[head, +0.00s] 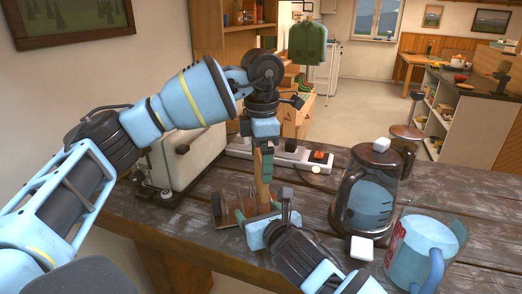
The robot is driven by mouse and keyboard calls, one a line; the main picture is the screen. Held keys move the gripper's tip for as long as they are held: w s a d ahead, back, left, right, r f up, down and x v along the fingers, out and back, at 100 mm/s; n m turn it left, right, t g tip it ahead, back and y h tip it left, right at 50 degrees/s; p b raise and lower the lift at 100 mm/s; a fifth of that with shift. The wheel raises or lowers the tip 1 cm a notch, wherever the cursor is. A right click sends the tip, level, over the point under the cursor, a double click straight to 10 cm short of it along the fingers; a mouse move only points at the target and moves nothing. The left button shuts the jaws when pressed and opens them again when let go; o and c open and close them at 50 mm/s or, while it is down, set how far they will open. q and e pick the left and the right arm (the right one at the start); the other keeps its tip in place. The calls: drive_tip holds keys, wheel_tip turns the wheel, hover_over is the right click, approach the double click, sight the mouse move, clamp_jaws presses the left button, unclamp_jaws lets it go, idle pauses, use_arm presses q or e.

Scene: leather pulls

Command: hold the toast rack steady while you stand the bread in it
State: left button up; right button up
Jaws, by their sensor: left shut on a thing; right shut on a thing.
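The toast rack (233,212) stands on the dark wooden table, with thin wire dividers and a reddish-brown base. My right gripper (258,222) is at its near right side, shut on the rack; its body hides part of the base. My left gripper (264,144) is above the rack, pointing down and shut on the bread. The bread (264,168) is a narrow, upright brown shape seen nearly edge-on. Its lower end reaches down among or just behind the wires; I cannot tell whether it touches the rack.
A pale toaster (188,160) stands behind left. A white power strip (290,156) with an orange switch lies behind the rack.

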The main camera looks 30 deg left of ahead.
use_arm(q)
drive_tip(key=shift+f, duration=1.65)
drive_tip(key=o, duration=0.8)
drive_tip(key=shift+c, duration=0.2)
drive_tip(key=shift+r, duration=4.45)
